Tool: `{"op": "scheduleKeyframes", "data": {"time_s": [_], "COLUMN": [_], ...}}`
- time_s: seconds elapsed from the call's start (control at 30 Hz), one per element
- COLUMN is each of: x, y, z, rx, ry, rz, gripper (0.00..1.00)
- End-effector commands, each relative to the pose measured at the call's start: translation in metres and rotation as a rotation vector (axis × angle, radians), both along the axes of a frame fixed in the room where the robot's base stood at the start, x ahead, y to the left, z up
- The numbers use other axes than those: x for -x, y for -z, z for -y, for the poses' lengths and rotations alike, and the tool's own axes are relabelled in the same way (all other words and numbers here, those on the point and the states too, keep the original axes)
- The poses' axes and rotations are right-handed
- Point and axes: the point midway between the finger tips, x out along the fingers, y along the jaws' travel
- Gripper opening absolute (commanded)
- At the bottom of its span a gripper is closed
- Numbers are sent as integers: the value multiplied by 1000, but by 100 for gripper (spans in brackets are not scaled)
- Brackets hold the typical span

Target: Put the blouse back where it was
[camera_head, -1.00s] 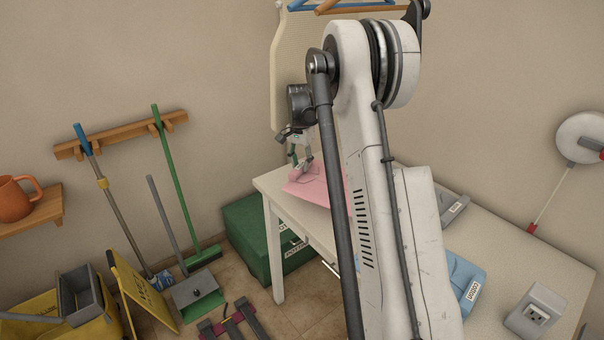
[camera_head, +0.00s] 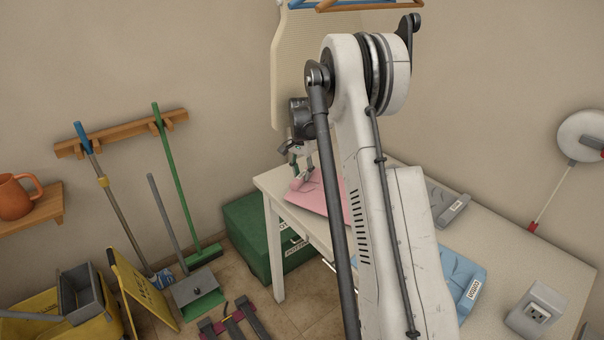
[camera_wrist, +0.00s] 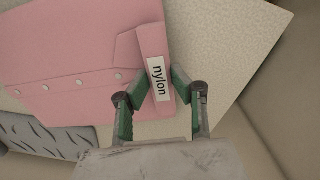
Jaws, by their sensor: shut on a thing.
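The pink blouse (camera_head: 330,200), folded, lies at the table's far left corner. In the wrist view the blouse (camera_wrist: 75,60) shows white buttons and a white label (camera_wrist: 158,80) reading "nylon". My gripper (camera_wrist: 159,88) has its two green-padded fingers on either side of the label, shut on the blouse's edge. In the head view my gripper (camera_head: 301,176) is low over the blouse's left part. My arm hides some of the blouse there. I cannot tell whether the blouse is lifted off the table.
A grey item (camera_head: 450,207) and a folded blue item (camera_head: 457,275) with a label are on the table (camera_head: 535,262), right of my arm. A power outlet box (camera_head: 536,308) stands at the front right. Hangers (camera_head: 350,5) hang above. A green box (camera_head: 262,240) is on the floor.

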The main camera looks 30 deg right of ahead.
Motion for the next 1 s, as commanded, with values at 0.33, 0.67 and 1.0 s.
{"op": "scheduleKeyframes", "data": {"time_s": [0.33, 0.67, 1.0], "x": [0, 0, 0], "y": [2, -8, -73], "z": [0, 0, 0], "rx": [0, 0, 0], "ry": [0, 0, 0], "rz": [0, 0, 0], "gripper": [40, 40, 40]}}
